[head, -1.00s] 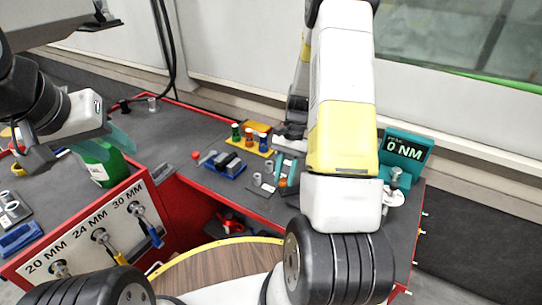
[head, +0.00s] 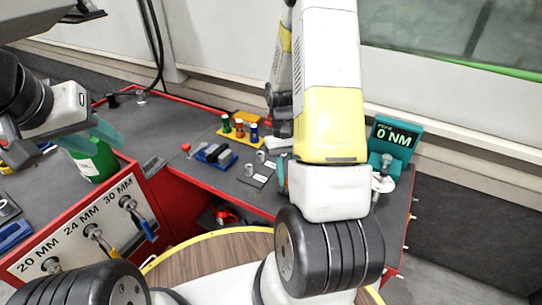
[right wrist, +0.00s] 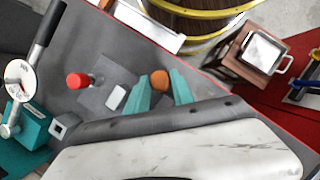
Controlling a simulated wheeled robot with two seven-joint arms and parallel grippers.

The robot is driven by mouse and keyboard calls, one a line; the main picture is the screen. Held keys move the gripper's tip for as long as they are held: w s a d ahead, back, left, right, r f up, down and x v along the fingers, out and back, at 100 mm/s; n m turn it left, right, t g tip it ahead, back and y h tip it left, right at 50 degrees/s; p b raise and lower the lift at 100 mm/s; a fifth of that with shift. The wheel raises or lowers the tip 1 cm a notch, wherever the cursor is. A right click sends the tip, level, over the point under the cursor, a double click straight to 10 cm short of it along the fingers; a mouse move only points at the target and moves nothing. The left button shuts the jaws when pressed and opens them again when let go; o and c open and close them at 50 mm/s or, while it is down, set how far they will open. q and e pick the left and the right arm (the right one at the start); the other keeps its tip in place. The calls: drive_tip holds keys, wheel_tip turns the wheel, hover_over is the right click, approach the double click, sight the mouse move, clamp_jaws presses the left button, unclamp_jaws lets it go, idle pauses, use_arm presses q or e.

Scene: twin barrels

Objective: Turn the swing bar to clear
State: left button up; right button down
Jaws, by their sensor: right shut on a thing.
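In the right wrist view, a bar with a black handle (right wrist: 48,32) and a round white dial (right wrist: 18,70) stands at the left by a teal block (right wrist: 25,125). I cannot tell for sure whether this is the swing bar. My right gripper (right wrist: 162,92) is shut on a small orange-topped piece (right wrist: 160,80), away from that bar. In the head view my right arm hides most of this gripper. My left gripper (head: 100,135) is at the left, above a green bottle (head: 97,164); its jaw opening is unclear.
A teal display (head: 395,138) reads 0 NM at the right of the grey bench. A yellow rack (head: 240,132) and blue tray (head: 215,157) stand mid-bench. A red knob (right wrist: 78,80) is left of my right gripper. A round wooden barrel top (head: 215,262) is in front.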

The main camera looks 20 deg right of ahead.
drive_tip(key=shift+s+d, duration=0.1)
idle(0.4)
drive_tip(key=c, duration=1.1)
unclamp_jaws()
drive_tip(key=v, duration=0.8)
